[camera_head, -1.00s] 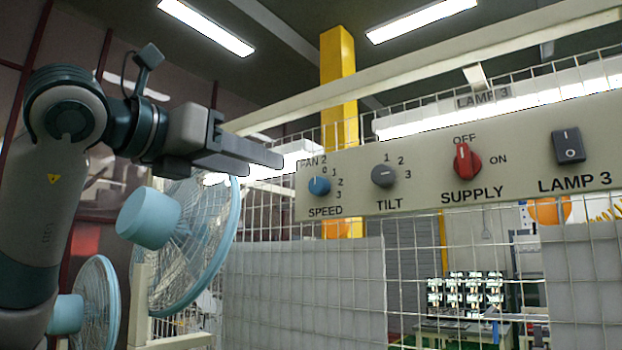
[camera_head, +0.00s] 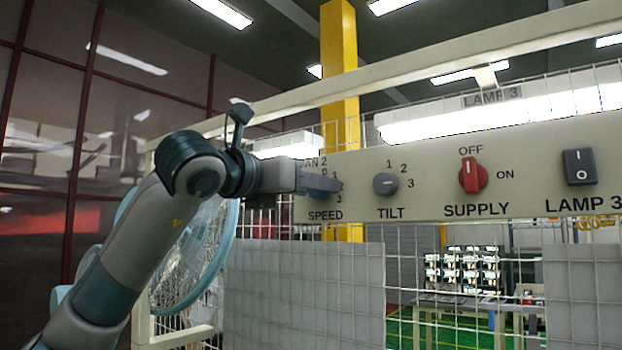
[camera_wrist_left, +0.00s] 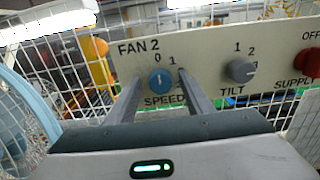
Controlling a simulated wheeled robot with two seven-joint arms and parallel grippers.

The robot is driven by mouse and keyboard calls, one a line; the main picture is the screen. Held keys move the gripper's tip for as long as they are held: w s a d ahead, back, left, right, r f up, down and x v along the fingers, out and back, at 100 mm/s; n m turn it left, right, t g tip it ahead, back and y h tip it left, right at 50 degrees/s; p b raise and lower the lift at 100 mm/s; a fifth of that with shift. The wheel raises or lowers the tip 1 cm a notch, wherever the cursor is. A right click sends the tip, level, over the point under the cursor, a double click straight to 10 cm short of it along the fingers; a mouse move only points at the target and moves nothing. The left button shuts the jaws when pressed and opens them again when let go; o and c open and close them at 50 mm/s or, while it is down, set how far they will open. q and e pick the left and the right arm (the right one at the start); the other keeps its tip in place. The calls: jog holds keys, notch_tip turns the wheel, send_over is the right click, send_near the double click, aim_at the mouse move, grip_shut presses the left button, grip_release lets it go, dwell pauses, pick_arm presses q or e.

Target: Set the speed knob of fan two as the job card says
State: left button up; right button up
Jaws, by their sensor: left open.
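The blue speed knob (camera_wrist_left: 160,79) of fan two sits on the beige control panel (camera_wrist_left: 206,54), under the label FAN 2. Numbers 0 and 1 show beside it; my right finger covers the others. Its pointer's direction is too small to read surely. My left gripper (camera_head: 334,184) is open at the panel. In the left wrist view its fingers stand on either side of the knob, with gaps visible. In the head view the gripper mostly hides the knob. My right gripper is out of view. No job card can be made out.
The grey tilt knob (camera_head: 385,184) is close to the right of the speed knob. Farther right are the red supply knob (camera_head: 473,175) and the black lamp switch (camera_head: 578,167). A blue fan (camera_head: 190,255) stands behind my left arm. A wire mesh fence backs the panel.

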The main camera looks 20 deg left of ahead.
pick_arm(q)
jog(key=shift+w, duration=0.1)
jog(key=c, duration=1)
